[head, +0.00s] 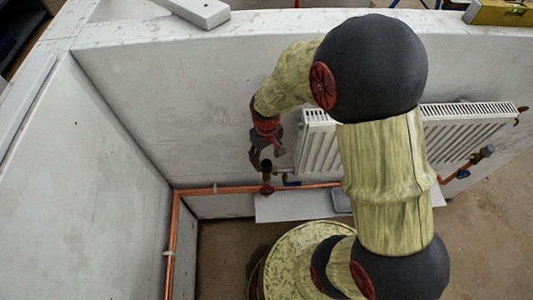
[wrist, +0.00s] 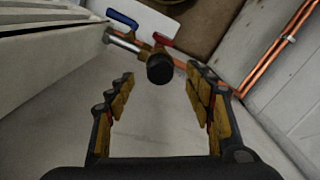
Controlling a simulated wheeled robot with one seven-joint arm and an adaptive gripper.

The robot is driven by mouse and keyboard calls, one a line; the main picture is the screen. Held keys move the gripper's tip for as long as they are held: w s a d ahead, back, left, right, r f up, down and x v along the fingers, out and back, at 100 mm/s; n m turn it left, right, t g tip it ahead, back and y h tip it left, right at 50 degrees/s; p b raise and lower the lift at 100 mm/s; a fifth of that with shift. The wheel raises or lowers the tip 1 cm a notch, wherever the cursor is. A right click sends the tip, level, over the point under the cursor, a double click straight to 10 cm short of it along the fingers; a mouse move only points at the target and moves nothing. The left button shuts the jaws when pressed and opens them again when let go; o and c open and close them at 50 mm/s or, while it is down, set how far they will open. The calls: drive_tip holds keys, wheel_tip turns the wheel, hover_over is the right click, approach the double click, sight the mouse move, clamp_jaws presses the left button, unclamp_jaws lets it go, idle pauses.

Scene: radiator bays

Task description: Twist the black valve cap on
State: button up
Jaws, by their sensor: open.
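The black valve cap (wrist: 160,68) shows as a round dark end on the valve body (wrist: 134,44) in the wrist view. A blue lever (wrist: 122,19) and a red lever (wrist: 163,39) are beside it. My gripper (wrist: 160,74) is open and empty, one finger on each side of the cap as seen in this view. I cannot tell how far the cap is from the fingertips in depth; no contact shows. In the head view my gripper (head: 262,152) points down just above the valve (head: 267,187) at the radiator's left end, partly hiding the cap.
The white radiator (head: 320,146) stands right of my gripper, close to it; my arm hides its middle. A copper pipe (head: 225,190) runs low along the wall to the corner. A pale board (head: 285,208) lies below. A yellow level (head: 497,13) lies on the wall top.

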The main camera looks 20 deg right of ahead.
sight(266, 163)
drive_tip(key=shift+f+b, duration=0.3)
drive_tip(key=shift+f, duration=1.75)
drive_tip(key=c, duration=1.1)
drive_tip(key=shift+c, duration=0.7)
drive_tip(key=shift+s+f, duration=0.1)
drive_tip(key=shift+f, duration=0.05)
drive_tip(key=m, duration=0.6)
drive_tip(key=shift+p, duration=0.4)
drive_tip(key=m, duration=0.6)
drive_tip(key=shift+p, duration=0.3)
